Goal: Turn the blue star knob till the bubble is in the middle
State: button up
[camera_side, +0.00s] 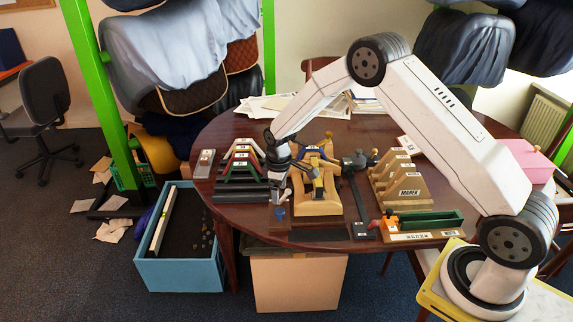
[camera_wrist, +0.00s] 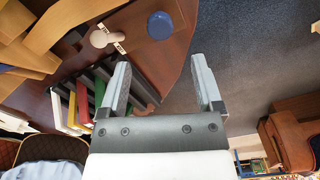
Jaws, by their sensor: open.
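The blue star knob (camera_side: 280,212) shows near the front edge of the round table in the side view, just left of a wooden fixture (camera_side: 318,206). In the wrist view it is a round blue cap (camera_wrist: 160,25) at the top, beside a pale round knob (camera_wrist: 99,39). My gripper (camera_side: 279,194) is just above the blue knob in the side picture. In the wrist view my gripper (camera_wrist: 162,78) has its fingers wide apart with nothing between them. The blue knob lies beyond the fingertips, apart from them. I cannot make out the bubble in either view.
A rack of coloured bars (camera_side: 241,165) stands left of the fixture. A wooden stepped stand (camera_side: 397,180) and a box with a green trough (camera_side: 428,221) stand on its right. A blue bin (camera_side: 180,274) and a cardboard box (camera_side: 298,282) are below the table edge.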

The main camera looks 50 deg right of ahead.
aim_at(280, 210)
jog(key=shift+f, duration=3.85)
jog(key=shift+c, duration=0.2)
grip_shut()
